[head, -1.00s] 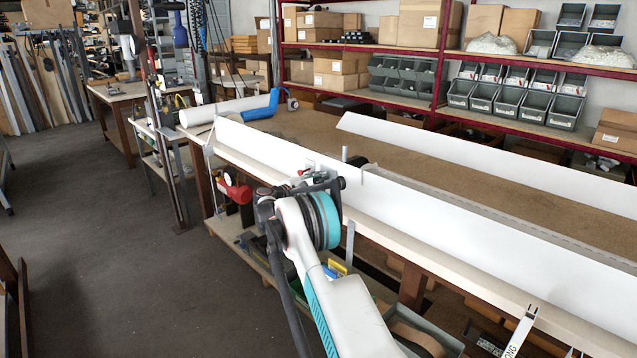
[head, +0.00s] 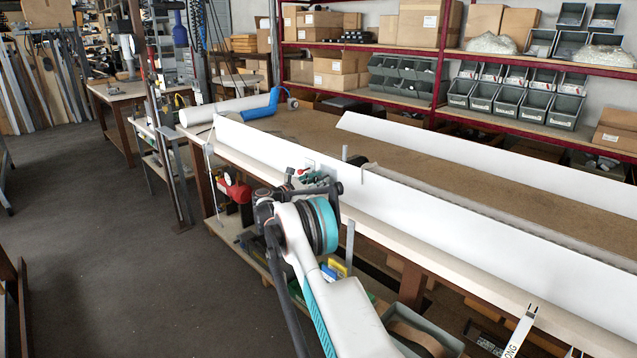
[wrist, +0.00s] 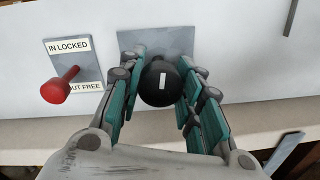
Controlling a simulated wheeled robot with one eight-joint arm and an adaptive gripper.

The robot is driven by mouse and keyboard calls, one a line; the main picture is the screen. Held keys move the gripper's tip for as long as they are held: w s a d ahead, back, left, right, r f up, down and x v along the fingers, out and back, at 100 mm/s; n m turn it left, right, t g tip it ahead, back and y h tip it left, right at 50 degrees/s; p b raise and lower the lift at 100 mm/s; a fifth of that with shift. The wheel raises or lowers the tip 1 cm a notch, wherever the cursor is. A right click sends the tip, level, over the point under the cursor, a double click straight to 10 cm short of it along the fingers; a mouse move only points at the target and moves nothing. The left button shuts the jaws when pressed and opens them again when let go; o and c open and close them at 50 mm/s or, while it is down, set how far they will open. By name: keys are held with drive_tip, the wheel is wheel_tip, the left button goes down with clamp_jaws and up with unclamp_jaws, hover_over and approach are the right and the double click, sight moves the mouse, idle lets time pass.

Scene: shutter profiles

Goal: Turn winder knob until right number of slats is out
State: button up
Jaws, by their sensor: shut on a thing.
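In the wrist view the round black winder knob (wrist: 158,88) with a white mark on its face sits in front of a grey plate (wrist: 180,43) on a white panel. My gripper (wrist: 160,72) has its teal-padded fingers on both sides of the knob, shut on it. The white mark stands about upright. In the head view my gripper (head: 312,186) is at the front face of the long white panel (head: 430,205), and the knob is hidden there. I cannot make out separate slats or count them.
Left of the knob in the wrist view, a red-knobbed pin (wrist: 60,86) sticks out of a plate with labels "IN LOCKED" and, partly covered, "OUT FREE". A second white profile (head: 480,158) lies on the brown bench (head: 300,128). Open floor (head: 100,220) lies at left.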

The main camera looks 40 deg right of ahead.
drive_tip(key=shift+f+n, duration=0.1)
drive_tip(key=shift+n, duration=0.7)
drive_tip(key=shift+f, duration=0.1)
drive_tip(key=o, duration=1.1)
drive_tip(key=a, duration=1.2)
drive_tip(key=shift+s+a+r, duration=0.1)
drive_tip(key=shift+r, duration=0.15)
